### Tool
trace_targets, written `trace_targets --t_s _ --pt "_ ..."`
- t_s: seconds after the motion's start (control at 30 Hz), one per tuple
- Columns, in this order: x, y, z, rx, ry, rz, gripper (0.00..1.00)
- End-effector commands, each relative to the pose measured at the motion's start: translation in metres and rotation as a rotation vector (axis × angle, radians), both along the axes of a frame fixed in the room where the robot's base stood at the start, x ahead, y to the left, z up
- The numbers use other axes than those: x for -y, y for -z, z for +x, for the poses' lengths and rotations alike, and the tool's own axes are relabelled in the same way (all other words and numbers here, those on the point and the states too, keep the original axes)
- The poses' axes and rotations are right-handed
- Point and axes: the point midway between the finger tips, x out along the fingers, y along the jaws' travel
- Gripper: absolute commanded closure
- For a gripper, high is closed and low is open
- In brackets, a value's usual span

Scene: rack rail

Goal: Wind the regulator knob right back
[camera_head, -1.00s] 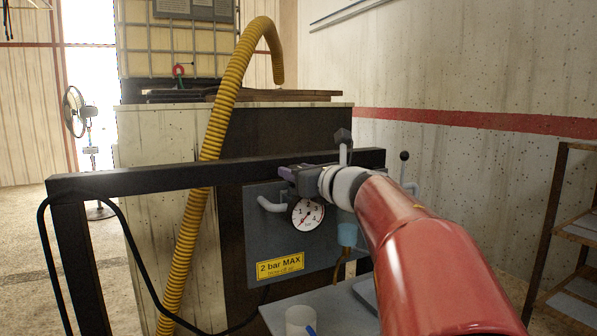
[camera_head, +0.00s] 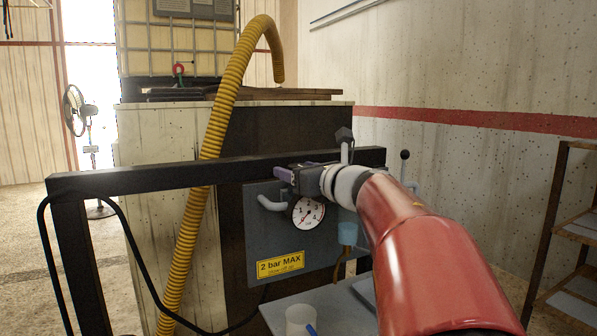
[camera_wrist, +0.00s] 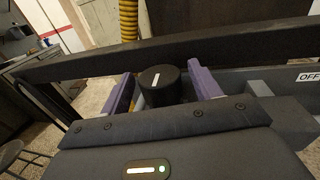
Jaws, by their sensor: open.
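The regulator knob (camera_wrist: 158,88) is a black round cap with a white line on top, seen in the wrist view. My gripper (camera_wrist: 163,78) is open, with one purple finger on each side of the knob. Narrow gaps seem to show between fingers and knob; I cannot tell whether either touches. In the head view my gripper (camera_head: 284,174) is at the top of the grey panel (camera_head: 333,256), and it hides the knob. The round white gauge (camera_head: 308,212) is just below it. Its needle is too small to read exactly.
A dark rail (camera_head: 130,178) runs across behind my gripper. A yellow sign (camera_head: 280,264) reads "2 bar MAX". A yellow hose (camera_head: 190,235) hangs at left. A white cup (camera_head: 299,319) stands on a grey shelf below. A grey lever with a black knob (camera_head: 404,155) is at right.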

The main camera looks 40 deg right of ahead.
Motion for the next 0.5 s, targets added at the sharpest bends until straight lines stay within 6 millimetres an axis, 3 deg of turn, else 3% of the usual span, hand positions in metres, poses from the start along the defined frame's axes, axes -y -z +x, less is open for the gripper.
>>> trace_targets --t_s 0.5 --pt "-0.004 0.000 -0.072 0.002 0.001 0.001 0.37"
